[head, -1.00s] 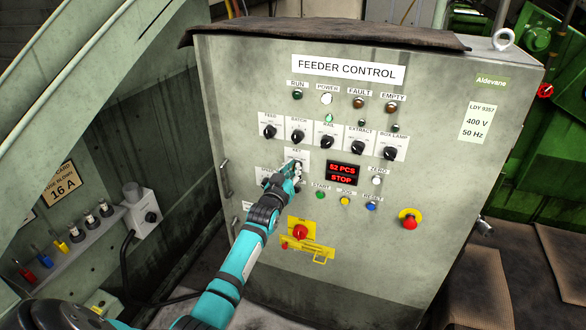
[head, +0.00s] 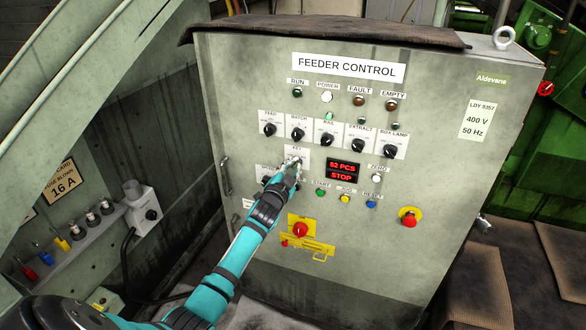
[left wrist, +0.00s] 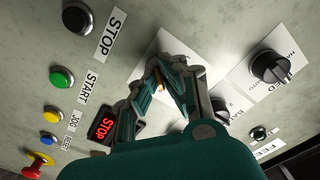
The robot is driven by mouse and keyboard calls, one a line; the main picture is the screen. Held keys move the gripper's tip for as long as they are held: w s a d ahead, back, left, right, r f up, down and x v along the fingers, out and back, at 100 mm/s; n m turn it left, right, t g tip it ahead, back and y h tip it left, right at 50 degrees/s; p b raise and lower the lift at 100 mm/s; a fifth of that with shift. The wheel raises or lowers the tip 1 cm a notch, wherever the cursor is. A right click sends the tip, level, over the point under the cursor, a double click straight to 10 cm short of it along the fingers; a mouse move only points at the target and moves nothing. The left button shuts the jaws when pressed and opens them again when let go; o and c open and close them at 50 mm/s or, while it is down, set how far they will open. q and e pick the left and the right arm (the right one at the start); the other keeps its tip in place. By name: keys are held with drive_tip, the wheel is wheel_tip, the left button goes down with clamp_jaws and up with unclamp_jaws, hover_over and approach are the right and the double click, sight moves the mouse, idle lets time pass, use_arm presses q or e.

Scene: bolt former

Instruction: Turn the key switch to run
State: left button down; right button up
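The key switch plate (head: 304,154), labelled KEY, is on the grey feeder control panel, left of the red display (head: 342,171), which reads 52 PCS and STOP. My left gripper (head: 295,166) is at this plate and hides most of the switch. In the left wrist view its fingers (left wrist: 164,68) are drawn close together at the plate. A small brass-coloured key (left wrist: 159,87) shows between them; the fingers appear shut on it. The key's angle and the position marks are hidden. The RUN lamp (head: 297,93) looks dark. My right gripper is not in view.
Selector knobs (head: 327,140) form a row just above the key. Start (head: 320,193), jog (head: 345,198) and reset (head: 371,204) buttons lie below right. A red rotary switch (head: 300,230) on yellow is below, and an emergency stop (head: 409,220) is farther right.

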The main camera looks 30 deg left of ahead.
use_arm(q)
drive_tip(key=shift+m, duration=0.6)
drive_tip(key=c, duration=1.5)
unclamp_jaws()
drive_tip(key=v, duration=1.2)
drive_tip(key=shift+f, duration=0.1)
drive_tip(key=shift+f, duration=0.1)
